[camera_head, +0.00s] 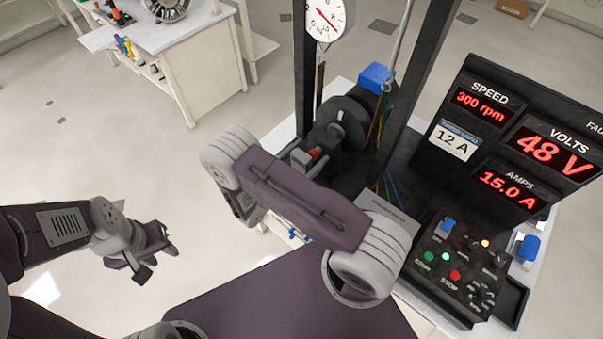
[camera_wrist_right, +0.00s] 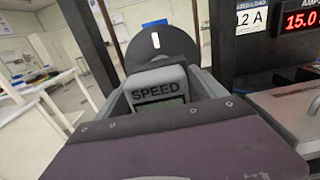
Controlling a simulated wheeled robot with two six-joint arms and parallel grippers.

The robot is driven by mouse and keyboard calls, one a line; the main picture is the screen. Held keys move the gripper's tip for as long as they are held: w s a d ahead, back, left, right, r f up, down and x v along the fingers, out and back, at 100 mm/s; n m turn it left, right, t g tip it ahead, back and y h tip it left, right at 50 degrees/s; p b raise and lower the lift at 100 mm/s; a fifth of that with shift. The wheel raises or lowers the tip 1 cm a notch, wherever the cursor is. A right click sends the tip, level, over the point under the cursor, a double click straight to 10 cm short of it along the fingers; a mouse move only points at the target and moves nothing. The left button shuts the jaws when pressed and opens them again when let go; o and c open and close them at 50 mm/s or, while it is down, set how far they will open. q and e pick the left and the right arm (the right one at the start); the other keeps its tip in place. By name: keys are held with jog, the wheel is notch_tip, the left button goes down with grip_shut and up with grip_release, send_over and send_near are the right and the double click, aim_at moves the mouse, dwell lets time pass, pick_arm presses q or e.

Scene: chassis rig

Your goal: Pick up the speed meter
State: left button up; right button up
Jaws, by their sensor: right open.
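The speed meter (camera_wrist_right: 158,86) is a grey block with SPEED in dark letters above a dark green display. In the right wrist view it stands upright in front of the flywheel. My right gripper (camera_wrist_right: 166,96) is open, with its fingers on either side of the meter; I cannot tell whether they touch it. My left gripper (camera_head: 157,264) is open and empty over the floor at the left.
A dark flywheel (camera_head: 342,122) and black posts stand behind the meter. A display panel (camera_head: 520,140) reads 300 rpm, 48 V and 15.0 A. A control box (camera_head: 455,265) with buttons is at the right. A round dial (camera_head: 326,18) hangs above. A side bench (camera_head: 165,40) is far left.

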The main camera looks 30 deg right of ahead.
jog(key=shift+a, duration=0.1)
grip_shut()
jog(key=shift+r, duration=0.1)
